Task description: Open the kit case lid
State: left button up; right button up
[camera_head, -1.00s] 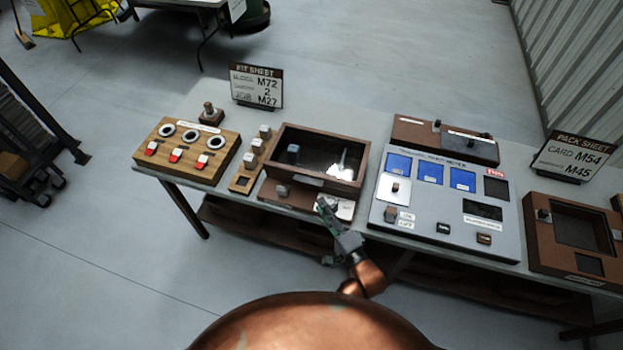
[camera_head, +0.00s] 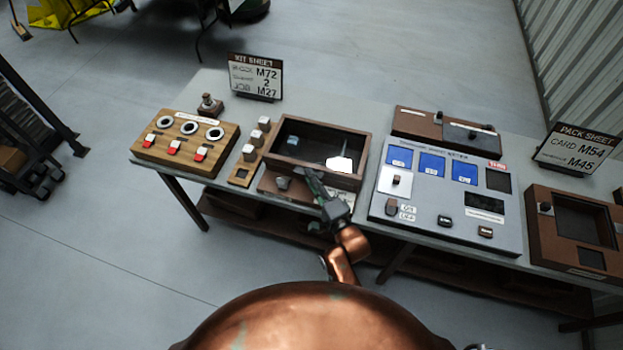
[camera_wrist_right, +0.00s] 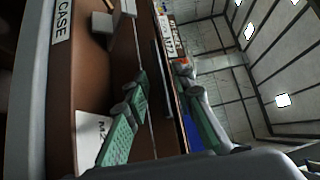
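The kit case is a brown box (camera_head: 366,176) near the middle of the bench, with a dark, glassy top (camera_head: 310,146) that looks shut. A pale patch shows on or through that top. My right gripper (camera_head: 312,180) is at the front of the case, close to its upper front edge, and hides part of the front. In the right wrist view its two green-padded fingers (camera_wrist_right: 163,105) stand apart. A dark bar on the brown case wall (camera_wrist_right: 122,55) shows between them; I cannot tell if they touch it. A "CASE" label shows at upper left there. My left gripper is out of view.
A wooden switch board (camera_head: 222,139) and a strip of small blocks (camera_head: 242,172) stand left of the case. A grey control panel (camera_head: 430,226) sits close on the right. A kit sheet sign (camera_head: 255,77) stands behind. A white card (camera_wrist_right: 92,135) lies before the case.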

grip_shut()
dwell(0.6)
